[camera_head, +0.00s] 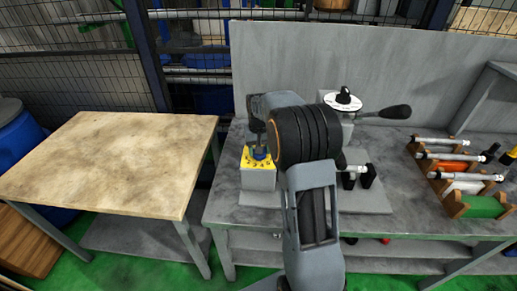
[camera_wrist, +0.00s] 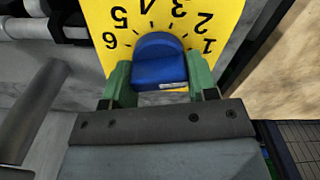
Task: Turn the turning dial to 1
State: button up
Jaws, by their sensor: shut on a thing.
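The turning dial is a blue knob (camera_wrist: 158,62) on a yellow plate (camera_wrist: 190,12) printed with numbers; 1 to 6 can be read around it in the wrist view, upside down. My gripper (camera_wrist: 160,76) has its two green fingers shut on opposite sides of the knob. A small pale mark shows on the knob's near side; I cannot tell which number the dial points to. In the head view the yellow plate (camera_head: 247,160) tops a grey block on the bench, with the blue knob (camera_head: 260,154) under my gripper (camera_head: 260,148).
A white round dial with a black knob (camera_head: 343,99) and a black-handled lever (camera_head: 394,112) stand right of my arm. A rack with several metal shafts (camera_head: 460,177) is at the right. A bare wooden table (camera_head: 110,155) stands at the left, with a gap before the grey bench (camera_head: 222,205).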

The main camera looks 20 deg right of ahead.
jog(key=shift+w+r, duration=0.1)
dwell(0.3)
jog(key=o, duration=0.9)
notch_tip(320, 180, up, 14)
dwell(0.6)
